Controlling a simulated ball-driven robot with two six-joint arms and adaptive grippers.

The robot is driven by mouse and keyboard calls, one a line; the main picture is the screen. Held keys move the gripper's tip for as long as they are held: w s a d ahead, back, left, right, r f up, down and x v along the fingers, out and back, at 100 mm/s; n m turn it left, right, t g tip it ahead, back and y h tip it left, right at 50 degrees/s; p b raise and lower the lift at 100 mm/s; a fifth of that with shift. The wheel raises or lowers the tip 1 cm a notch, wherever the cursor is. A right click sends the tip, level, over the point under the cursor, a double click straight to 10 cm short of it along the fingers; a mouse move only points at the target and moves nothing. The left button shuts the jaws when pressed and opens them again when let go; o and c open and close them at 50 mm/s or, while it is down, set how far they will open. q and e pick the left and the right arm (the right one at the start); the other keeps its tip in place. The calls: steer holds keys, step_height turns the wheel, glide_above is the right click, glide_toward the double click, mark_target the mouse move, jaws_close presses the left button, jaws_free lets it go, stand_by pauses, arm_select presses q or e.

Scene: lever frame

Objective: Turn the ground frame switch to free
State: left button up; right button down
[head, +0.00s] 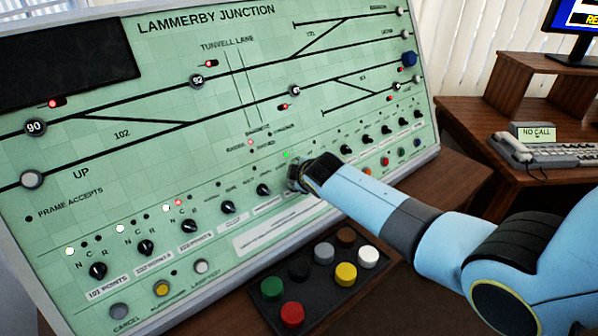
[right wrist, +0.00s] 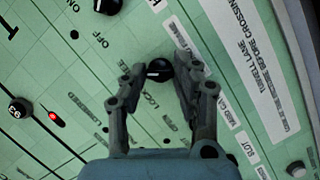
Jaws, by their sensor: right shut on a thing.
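The sloping green switch panel (head: 215,130) fills the left and middle of the head view. My right gripper (head: 297,176) reaches in from the right to the lower row of rotary knobs. The right wrist view shows its two fingers (right wrist: 160,82) closed around a black rotary knob (right wrist: 159,70) with a pale pointer mark. In the head view the gripper hides this knob. My left gripper is not in view.
Other black knobs (head: 264,190) stand close on both sides in the row. A green lamp (head: 286,154) is lit just above the gripper. A dark tray (head: 325,292) with several coloured caps lies below the panel.

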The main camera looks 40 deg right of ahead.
stand_by(0.3)
steer(key=c, duration=1)
jaws_free()
steer(key=shift+s, duration=0.1)
steer(key=v, duration=1.2)
